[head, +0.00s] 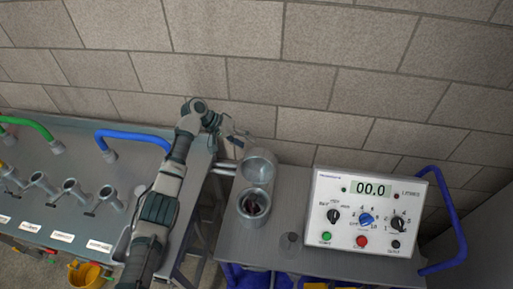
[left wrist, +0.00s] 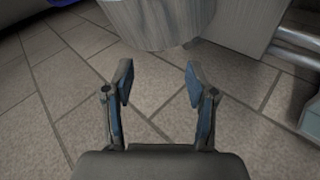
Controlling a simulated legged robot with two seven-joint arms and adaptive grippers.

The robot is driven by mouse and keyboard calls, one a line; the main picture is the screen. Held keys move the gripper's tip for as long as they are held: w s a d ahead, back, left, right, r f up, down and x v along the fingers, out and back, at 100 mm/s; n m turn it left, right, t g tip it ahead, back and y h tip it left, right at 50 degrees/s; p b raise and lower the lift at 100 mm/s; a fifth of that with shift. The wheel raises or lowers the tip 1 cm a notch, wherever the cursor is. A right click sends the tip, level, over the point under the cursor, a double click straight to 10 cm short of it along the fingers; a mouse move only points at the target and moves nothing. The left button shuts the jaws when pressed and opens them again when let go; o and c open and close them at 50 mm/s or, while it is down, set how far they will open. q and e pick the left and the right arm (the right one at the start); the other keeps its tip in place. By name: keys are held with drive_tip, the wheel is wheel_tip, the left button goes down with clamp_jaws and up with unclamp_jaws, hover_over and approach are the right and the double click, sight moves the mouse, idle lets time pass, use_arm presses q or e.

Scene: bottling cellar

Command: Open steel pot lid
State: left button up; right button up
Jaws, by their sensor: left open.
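The steel pot (head: 243,217) stands at the left end of the grey bench, its mouth open to a dark inside. Its round lid (head: 258,166) stands raised behind the mouth, tilted up toward the wall. My left gripper (head: 236,138) is behind the lid, close to its upper left edge; whether they touch cannot be told. In the left wrist view the gripper (left wrist: 159,83) is open, with nothing between its fingers. A curved grey metal surface fills the top of that view, just beyond the fingertips. My right gripper is not in view.
A control box (head: 368,215) reading 00.0 stands right of the pot. A blue bent tube (head: 452,225) is at the right. A rack with nozzles (head: 73,189) lies left. The block wall (head: 330,60) is close behind.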

use_arm(q)
drive_tip(key=v, duration=0.3)
drive_tip(key=shift+a+r, duration=0.1)
drive_tip(key=shift+a, duration=0.1)
drive_tip(key=shift+d, duration=0.1)
